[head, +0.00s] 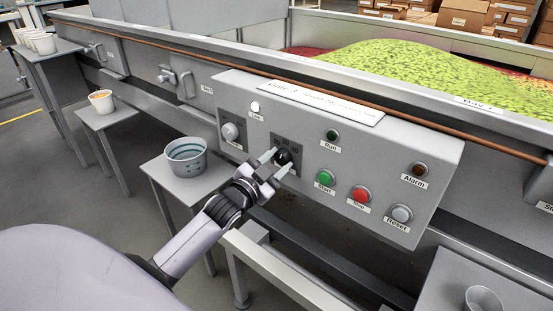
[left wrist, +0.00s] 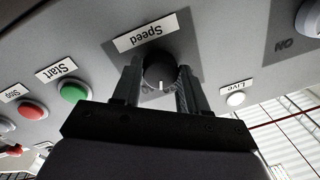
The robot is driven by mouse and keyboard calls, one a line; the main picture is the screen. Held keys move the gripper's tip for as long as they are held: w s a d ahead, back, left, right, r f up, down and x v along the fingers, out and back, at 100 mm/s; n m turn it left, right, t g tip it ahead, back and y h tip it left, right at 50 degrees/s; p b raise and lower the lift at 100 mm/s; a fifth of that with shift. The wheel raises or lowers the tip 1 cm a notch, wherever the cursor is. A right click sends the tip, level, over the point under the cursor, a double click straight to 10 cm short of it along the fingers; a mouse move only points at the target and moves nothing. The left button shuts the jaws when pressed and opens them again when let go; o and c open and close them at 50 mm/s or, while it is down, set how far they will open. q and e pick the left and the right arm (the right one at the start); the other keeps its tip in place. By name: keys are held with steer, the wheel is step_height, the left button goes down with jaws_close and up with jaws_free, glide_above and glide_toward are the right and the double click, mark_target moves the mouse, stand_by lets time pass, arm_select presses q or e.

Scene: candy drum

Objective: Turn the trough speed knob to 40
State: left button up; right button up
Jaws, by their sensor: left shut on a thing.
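The speed knob (head: 283,156) is a black round knob on a dark plate on the grey control panel (head: 410,157). In the left wrist view the knob (left wrist: 160,72) shows a white pointer mark, with the "Speed" label upside down. My left gripper (head: 277,163) is at the knob, one finger on each side of it; the fingers (left wrist: 160,88) also flank it in the left wrist view. It is shut on the knob. The dial numbers are too small or hidden to read. My right gripper is out of view.
Green Start (head: 325,178), red Stop (head: 361,194) and grey Reset (head: 402,214) buttons sit right of the knob. A grey selector (head: 229,131) is to its left. A bucket (head: 186,157) stands on a small table below left. A copper-coloured pipe (head: 385,97) runs above the panel.

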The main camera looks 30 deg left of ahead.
arm_select(q)
steer(key=m+p, duration=0.1)
steer(key=m, duration=0.4)
stand_by(0.7)
steer(key=o, duration=1.1)
steer(key=shift+c, duration=0.2)
steer(key=shift+s, duration=0.1)
steer(key=s, duration=0.7)
steer(key=shift+a+f+p, duration=0.15)
steer(key=shift+f+p, duration=0.1)
steer(key=shift+p, duration=0.05)
